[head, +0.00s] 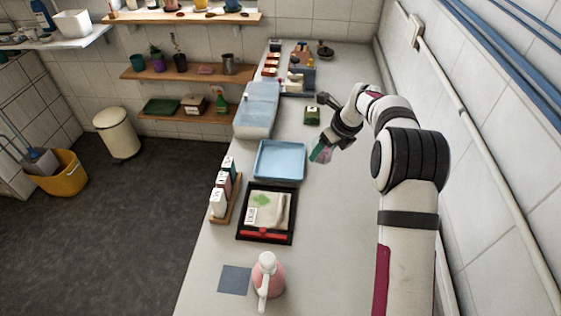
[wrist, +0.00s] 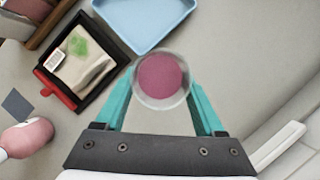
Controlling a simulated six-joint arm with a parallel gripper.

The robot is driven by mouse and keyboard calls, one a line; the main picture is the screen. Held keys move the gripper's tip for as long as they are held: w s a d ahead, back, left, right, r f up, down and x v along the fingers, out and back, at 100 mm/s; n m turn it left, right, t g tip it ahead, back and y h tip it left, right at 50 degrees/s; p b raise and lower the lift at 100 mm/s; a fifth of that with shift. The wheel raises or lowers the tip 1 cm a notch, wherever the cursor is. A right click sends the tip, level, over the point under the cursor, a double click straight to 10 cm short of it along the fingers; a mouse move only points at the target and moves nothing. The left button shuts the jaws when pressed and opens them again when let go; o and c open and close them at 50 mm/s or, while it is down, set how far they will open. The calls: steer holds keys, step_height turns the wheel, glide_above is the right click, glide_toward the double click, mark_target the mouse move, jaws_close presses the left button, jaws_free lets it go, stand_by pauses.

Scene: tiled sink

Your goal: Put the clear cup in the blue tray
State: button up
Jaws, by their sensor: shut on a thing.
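The clear cup (head: 325,154) hangs in my gripper (head: 319,152), to the right of the blue tray. In the wrist view the cup (wrist: 162,80) shows from above as a clear round rim with a pinkish-purple disc inside. The teal fingers of my gripper (wrist: 160,98) are shut on its two sides. The light blue tray (head: 279,175) lies flat on the counter and looks empty. In the wrist view part of the tray (wrist: 147,47) shows beyond the cup, slightly left. How far the cup is above the counter is hard to tell.
A black tray (head: 240,228) with a cloth lies just in front of the blue tray. The counter's right side is clear.

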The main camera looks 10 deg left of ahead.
steer(key=shift+w+d+r+m, duration=0.1)
steer(key=shift+w+d+m, duration=0.25)
steer(key=shift+d+m, duration=0.3)
steer(key=shift+w+m+t+h, duration=0.2)
steer(key=shift+m+t+h, duration=0.1)
steer(key=shift+m, duration=0.05)
steer(key=w+a+f, duration=0.1)
steer(key=a+f, duration=0.1)
steer(key=a, duration=0.1)
steer(key=w+a+f, duration=0.1)
steer(key=a+f, duration=0.1)
steer(key=a, duration=0.2)
steer(key=w+a+f, duration=0.1)
steer(key=a+f, duration=0.2)
steer(key=shift+w+a, duration=0.2)
steer(key=shift+a, duration=0.1)
steer(key=shift+a+f, duration=0.1)
steer(key=shift+f, duration=1.85)
steer(key=o, duration=1.2)
steer(key=shift+f, duration=0.1)
